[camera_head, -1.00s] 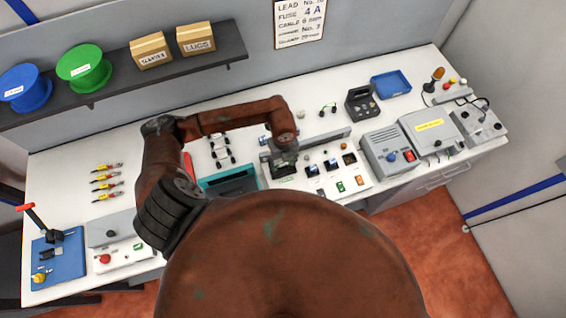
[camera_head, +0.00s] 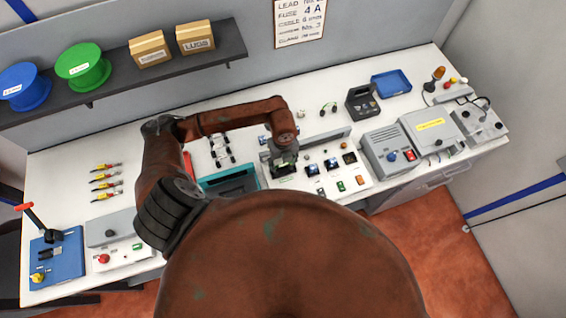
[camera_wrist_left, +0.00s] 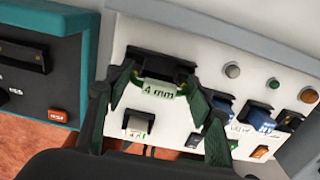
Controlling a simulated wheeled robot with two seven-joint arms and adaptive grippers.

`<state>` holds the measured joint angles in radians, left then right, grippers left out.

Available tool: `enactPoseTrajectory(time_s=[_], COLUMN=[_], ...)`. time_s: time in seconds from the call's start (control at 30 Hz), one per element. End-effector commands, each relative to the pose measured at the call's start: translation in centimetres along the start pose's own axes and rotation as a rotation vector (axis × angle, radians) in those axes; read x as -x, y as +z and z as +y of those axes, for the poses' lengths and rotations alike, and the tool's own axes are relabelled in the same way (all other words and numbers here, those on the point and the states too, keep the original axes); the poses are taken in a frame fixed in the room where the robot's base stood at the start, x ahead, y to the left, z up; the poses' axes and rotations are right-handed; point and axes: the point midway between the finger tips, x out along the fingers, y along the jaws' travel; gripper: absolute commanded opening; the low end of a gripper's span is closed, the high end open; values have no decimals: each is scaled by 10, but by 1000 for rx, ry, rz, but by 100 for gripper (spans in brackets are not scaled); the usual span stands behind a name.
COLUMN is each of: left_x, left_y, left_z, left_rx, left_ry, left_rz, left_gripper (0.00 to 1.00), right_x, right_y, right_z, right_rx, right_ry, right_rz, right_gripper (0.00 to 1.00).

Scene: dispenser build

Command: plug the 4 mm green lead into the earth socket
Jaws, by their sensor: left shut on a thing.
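The green lead (camera_wrist_left: 182,88), with a white label reading "4 mm", sits between the fingers of my left gripper (camera_wrist_left: 160,83). The gripper is shut on it, in front of a black fitting (camera_wrist_left: 165,65) on the white panel (camera_wrist_left: 215,65). Whether the lead's ends touch or enter that fitting cannot be told. In the head view my left gripper (camera_head: 283,168) is over the left part of the same panel (camera_head: 338,187). I cannot pick out which opening is the earth socket. My right gripper is not in view.
A teal-edged unit (camera_head: 230,181) stands close on the panel's left. A grey box (camera_head: 388,150) stands to its right. A small green-ended lead (camera_head: 328,108) lies behind. Blue black-topped fittings (camera_wrist_left: 258,117) and switches sit right of the gripper on the panel.

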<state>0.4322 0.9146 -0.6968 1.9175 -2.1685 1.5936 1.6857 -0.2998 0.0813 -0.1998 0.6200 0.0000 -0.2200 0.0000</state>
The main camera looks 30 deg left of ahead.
Motion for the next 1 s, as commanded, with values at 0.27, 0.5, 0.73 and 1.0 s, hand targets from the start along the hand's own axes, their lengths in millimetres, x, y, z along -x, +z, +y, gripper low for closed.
enactPoseTrajectory(time_s=[0.27, 0.5, 0.73, 1.0], left_x=[0, 0, 0, 0], left_y=[0, 0, 0, 0], left_z=[0, 0, 0, 0], left_rx=[0, 0, 0, 0], left_ry=[0, 0, 0, 0], left_rz=[0, 0, 0, 0], left_gripper=[24, 62, 70, 83], right_x=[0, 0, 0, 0], right_y=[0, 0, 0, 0], right_z=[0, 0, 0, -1], right_rx=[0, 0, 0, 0], right_ry=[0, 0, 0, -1], right_rz=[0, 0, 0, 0], right_gripper=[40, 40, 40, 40])
